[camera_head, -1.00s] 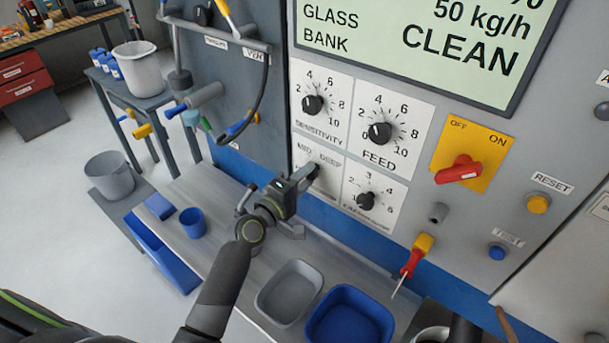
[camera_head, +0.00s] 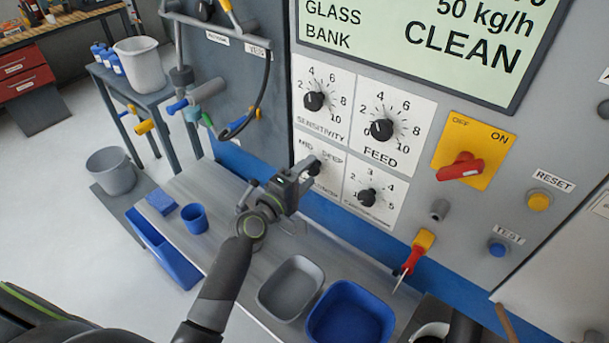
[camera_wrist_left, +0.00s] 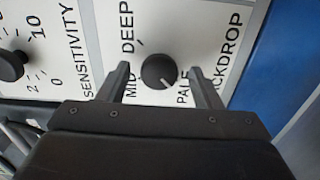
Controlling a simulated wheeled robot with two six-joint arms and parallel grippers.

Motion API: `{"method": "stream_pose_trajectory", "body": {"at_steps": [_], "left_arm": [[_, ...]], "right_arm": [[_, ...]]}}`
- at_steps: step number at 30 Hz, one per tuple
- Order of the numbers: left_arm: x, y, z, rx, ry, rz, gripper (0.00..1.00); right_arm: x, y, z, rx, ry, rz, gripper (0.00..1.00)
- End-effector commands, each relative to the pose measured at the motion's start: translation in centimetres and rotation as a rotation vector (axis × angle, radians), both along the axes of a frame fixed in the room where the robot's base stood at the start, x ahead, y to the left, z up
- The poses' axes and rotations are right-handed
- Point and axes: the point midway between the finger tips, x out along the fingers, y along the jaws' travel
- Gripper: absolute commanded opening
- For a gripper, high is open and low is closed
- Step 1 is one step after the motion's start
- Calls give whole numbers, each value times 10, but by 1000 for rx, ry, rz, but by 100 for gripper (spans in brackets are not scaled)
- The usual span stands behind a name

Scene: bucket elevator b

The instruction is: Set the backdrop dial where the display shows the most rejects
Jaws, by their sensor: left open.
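The backdrop dial (camera_wrist_left: 159,70) is a small black knob on a white plate marked MID, DEEP and PALE. Its white pointer line is turned toward the PALE side in the left wrist view. My left gripper (camera_wrist_left: 159,72) is open, with one finger on each side of the knob and gaps between. In the head view the gripper (camera_head: 302,177) is just in front of the dial (camera_head: 314,167), which is partly covered. The display (camera_head: 420,35) shows GLASS BANK, 50 kg/h and CLEAN; its upper part is cut off. My right gripper is out of view.
Close by are the sensitivity dial (camera_head: 314,101), feed dial (camera_head: 381,130) and another dial (camera_head: 367,197). A red switch (camera_head: 460,167) is to the right. A grey bin (camera_head: 290,287) and blue bin (camera_head: 350,315) stand below. A screwdriver (camera_head: 414,254) hangs on the panel.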

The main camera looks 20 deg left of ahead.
Motion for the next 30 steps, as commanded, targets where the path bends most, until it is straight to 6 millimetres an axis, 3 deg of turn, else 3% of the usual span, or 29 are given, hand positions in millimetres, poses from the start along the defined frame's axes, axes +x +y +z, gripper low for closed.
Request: {"method": "stream_pose_trajectory", "body": {"at_steps": [8,24,30], "left_arm": [[-20,8,-2,0,0,2,59],[-128,47,-4,4,3,0,59],[-154,56,-2,3,1,0,59]], "right_arm": [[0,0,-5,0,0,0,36],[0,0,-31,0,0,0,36],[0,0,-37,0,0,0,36]]}}
